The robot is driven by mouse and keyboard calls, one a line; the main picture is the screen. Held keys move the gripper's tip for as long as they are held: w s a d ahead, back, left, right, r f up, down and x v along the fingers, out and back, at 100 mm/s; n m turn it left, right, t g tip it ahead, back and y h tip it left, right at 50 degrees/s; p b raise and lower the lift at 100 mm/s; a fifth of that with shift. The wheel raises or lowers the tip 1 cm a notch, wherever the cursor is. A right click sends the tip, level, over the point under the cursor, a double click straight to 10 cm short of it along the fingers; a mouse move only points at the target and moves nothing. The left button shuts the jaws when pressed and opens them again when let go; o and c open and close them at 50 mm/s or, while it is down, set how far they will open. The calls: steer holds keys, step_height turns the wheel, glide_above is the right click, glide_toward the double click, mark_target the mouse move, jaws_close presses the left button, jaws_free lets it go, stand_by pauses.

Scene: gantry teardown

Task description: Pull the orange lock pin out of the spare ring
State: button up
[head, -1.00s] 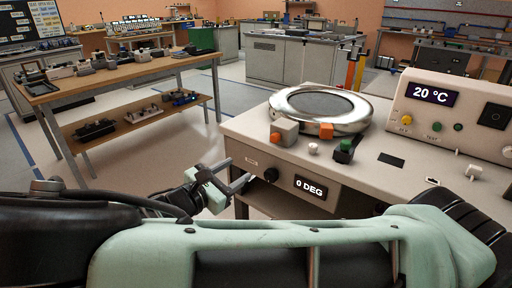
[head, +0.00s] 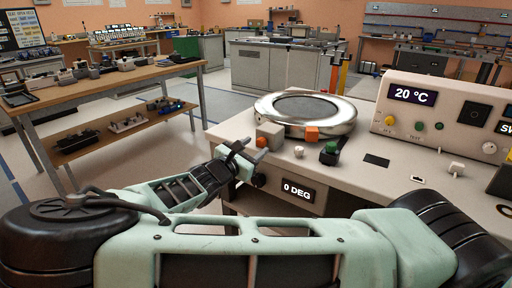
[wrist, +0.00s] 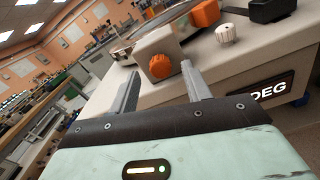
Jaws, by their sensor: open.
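The silver ring (head: 345,122) lies flat on the bench, with a grey disc inside. A beige block (head: 273,129) stands at its near left side. A round orange knob (head: 262,142), which looks like the lock pin head, sticks out of the block's near face. The wrist view shows this knob (wrist: 160,67) on the block (wrist: 174,46), between and beyond my fingertips. My gripper (head: 250,149) is open and empty at the bench's front left edge, close in front of the knob. The pin's shaft is hidden in the block.
An orange block (head: 312,133), a white knob (head: 299,152) and a black block with a green top (head: 330,153) stand along the ring's near side. The 0 DEG display (head: 297,191) is on the bench front. The control box (head: 440,110) stands at right.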

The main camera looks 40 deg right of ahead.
steer(key=shift+x, duration=0.85)
steer(key=shift+c, duration=0.3)
jaws_close()
steer(key=p+v, duration=0.2)
steer(key=shift+s+a+r, duration=0.1)
steer(key=shift+a+r, duration=0.1)
steer(key=shift+a, duration=0.05)
steer(key=shift+a+f, duration=0.1)
steer(key=shift+f, duration=0.15)
steer(key=shift+o, duration=0.3)
jaws_free()
steer(key=shift+s+a, duration=0.1)
steer(key=v, duration=1.7)
steer(key=shift+a+p, duration=0.2)
steer(key=shift+p, duration=0.1)
